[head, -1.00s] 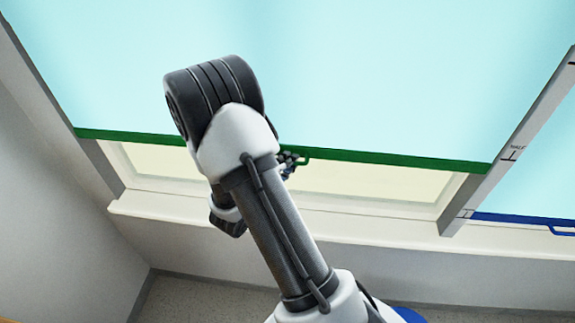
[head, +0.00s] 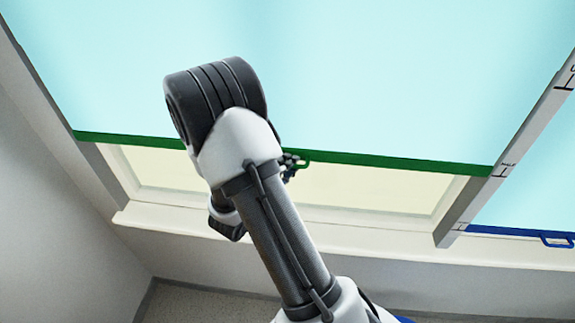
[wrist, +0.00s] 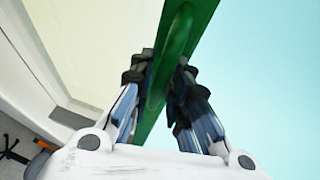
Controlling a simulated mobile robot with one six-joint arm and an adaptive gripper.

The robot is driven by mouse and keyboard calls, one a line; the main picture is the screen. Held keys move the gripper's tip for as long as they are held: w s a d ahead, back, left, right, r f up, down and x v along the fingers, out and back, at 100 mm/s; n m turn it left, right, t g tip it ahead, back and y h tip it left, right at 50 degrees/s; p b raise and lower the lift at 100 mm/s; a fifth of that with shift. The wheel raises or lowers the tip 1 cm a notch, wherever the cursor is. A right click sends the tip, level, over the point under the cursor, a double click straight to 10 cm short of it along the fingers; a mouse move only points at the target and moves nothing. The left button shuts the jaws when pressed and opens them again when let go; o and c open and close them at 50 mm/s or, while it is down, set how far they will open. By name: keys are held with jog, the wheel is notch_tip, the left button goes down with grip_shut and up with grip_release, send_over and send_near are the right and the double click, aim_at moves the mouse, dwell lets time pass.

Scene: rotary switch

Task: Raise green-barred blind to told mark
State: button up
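The blind with the green bar (head: 400,163) hangs partly down a window, its pale cyan cloth (head: 370,70) above. The bar's right end is about level with the mark labelled HALF (head: 503,172) on the grey strip. My gripper (wrist: 160,78) has one finger on each side of the green handle (wrist: 178,40) and looks closed on it; the exact contact is partly hidden. In the head view my arm covers part of the bar and most of the gripper, leaving only a fingertip beside the handle (head: 304,158).
A second blind with a blue bar (head: 510,231) and blue handle hangs at the right, lower than the green bar. A higher mark (head: 567,88) shows on the strip (head: 520,145). The white sill (head: 350,232) runs below. A wall (head: 50,210) stands at the left.

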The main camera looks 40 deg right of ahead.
jog(key=shift+a, duration=0.1)
jog(key=v, duration=1.2)
dwell(0.4)
jog(key=s+a+f+m+g+y+b, duration=0.1)
jog(key=s+f+m+g+y+b, duration=0.2)
jog(key=s+m+b, duration=0.65)
jog(key=s+a+f+m+g+y+b, duration=0.1)
jog(key=s+f+m+g+y+b, duration=0.25)
jog(key=m, duration=1.05)
jog(key=s+a+f+m+t+y+b, duration=0.1)
jog(key=a+m+t+y+b, duration=0.2)
jog(key=a+m, duration=0.4)
jog(key=s+a+f+m+t+y+b, duration=0.2)
jog(key=a+m+y+b, duration=0.3)
jog(key=m, duration=0.5)
jog(key=a+t+b, duration=0.1)
jog(key=a+b, duration=0.1)
jog(key=shift+s+f+y+b, duration=0.15)
jog(key=shift+f+y+b, duration=0.1)
jog(key=shift+y+b, duration=0.1)
